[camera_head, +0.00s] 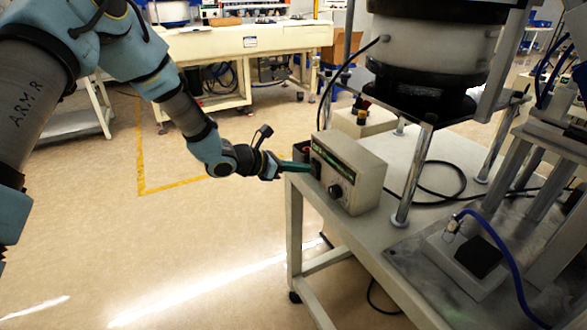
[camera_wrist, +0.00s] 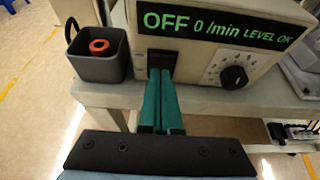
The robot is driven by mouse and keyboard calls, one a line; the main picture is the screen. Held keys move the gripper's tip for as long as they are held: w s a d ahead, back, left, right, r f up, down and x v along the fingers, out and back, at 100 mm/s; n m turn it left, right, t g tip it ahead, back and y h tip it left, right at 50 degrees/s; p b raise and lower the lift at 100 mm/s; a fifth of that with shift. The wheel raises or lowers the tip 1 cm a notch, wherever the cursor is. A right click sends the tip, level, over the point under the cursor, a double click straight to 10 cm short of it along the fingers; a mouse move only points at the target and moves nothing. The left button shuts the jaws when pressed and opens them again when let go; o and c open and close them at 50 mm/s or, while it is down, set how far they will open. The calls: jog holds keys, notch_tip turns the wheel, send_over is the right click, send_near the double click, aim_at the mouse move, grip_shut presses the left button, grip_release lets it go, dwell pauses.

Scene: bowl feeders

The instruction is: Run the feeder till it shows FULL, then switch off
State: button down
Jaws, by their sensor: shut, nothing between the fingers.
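The feeder's control box (camera_head: 362,172) stands on the near edge of a grey table, below the bowl feeder (camera_head: 430,50). In the wrist view its display (camera_wrist: 215,25) reads OFF, 0/min, LEVEL OK in green. A dark rocker switch (camera_wrist: 162,58) sits in the box's front at the left, partly hidden by my fingers. A black dial (camera_wrist: 233,77) is to its right. My gripper (camera_wrist: 160,80) is shut and empty, its green fingers together with their tips at the switch. Whether they touch it I cannot tell. The head view also shows my gripper (camera_head: 306,167) at the box's front.
A grey open holder (camera_wrist: 98,68) with an orange ring-shaped thing in it stands close left of the switch. Black cables lie on the table (camera_head: 375,225) behind the box. Metal posts (camera_head: 412,180) hold up the feeder. The floor in front is clear.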

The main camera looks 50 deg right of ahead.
dwell(0.3)
jog(key=shift+s+d+r+y+p, duration=0.2)
jog(key=shift+d+r+y+p, duration=0.25)
jog(key=shift+r+y+p, duration=0.1)
jog(key=shift+f, duration=0.25)
jog(key=shift+r, duration=0.2)
jog(key=shift+r, duration=0.65)
jog(key=shift+w+a, duration=0.1)
